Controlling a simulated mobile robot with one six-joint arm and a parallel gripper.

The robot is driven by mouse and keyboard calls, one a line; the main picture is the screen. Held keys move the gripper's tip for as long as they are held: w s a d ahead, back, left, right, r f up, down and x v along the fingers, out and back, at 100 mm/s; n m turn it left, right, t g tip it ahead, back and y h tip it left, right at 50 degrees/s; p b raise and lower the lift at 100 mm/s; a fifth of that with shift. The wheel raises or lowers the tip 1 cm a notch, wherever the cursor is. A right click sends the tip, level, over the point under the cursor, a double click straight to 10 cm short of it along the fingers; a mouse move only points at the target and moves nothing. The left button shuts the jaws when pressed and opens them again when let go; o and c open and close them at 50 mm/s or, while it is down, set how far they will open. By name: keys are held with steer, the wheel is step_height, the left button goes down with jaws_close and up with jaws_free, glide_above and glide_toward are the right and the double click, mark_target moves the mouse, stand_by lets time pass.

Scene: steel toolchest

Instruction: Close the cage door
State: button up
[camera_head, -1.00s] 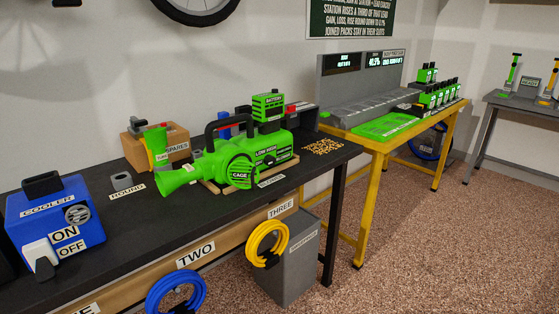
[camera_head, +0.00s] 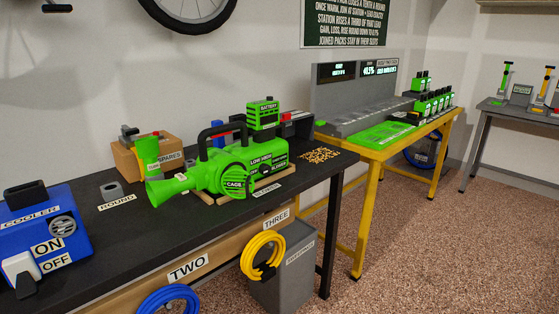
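The green blower (camera_head: 250,165) lies on a light wooden cradle on the black bench, its nozzle pointing left. The round cage door (camera_head: 236,182), labelled CAGE, is on the side of the blower that faces me. It looks roughly flush with the body, but I cannot tell whether it is fully closed or slightly ajar. A green battery (camera_head: 263,114) sits on top of the blower. My gripper is not in view.
A blue cooler (camera_head: 42,240) with an ON/OFF switch stands at the bench's left. A wooden SPARES box (camera_head: 140,158) is behind the nozzle. A yellow table (camera_head: 385,145) with a grey charging station adjoins at right. Bench space in front of the blower is clear.

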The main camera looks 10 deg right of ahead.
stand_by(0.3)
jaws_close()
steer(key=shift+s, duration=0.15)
